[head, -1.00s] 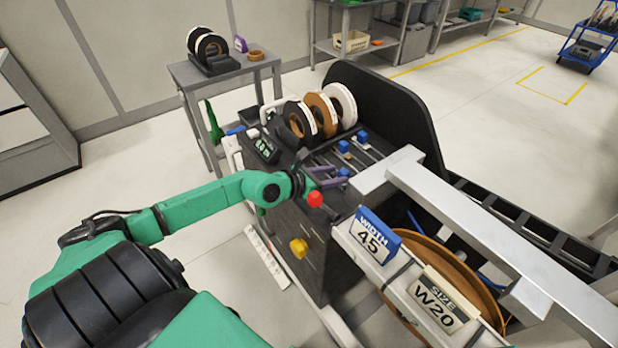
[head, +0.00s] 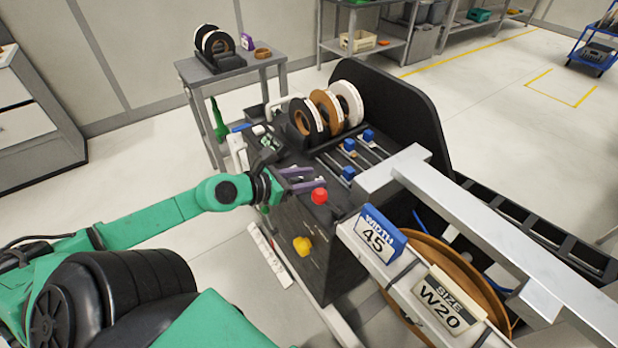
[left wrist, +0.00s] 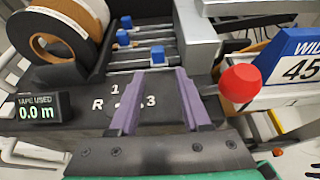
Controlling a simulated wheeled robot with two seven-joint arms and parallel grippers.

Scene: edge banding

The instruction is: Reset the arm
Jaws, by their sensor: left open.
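My left gripper (head: 306,179) is open and empty, with two purple fingers above the front of the black machine top. In the left wrist view its fingers (left wrist: 157,100) stand apart over the black panel marked R, 1 and 3. My green left arm comes in from the left. A red knob (head: 319,196) is just right of the gripper; it also shows in the left wrist view (left wrist: 240,84). Several blue-knobbed sliders on rods (left wrist: 158,55) lie beyond the fingertips. A display (left wrist: 42,108) reads "TAPE USED 0.0 m". My right gripper is not in view.
Tape rolls (head: 326,110) stand at the machine's back. A grey metal beam (head: 480,225) and the WIDTH 45 (head: 380,237) and SIZE W20 (head: 442,305) signs are to the right. A yellow knob (head: 302,245) is on the machine's front. A side table (head: 232,68) stands behind left.

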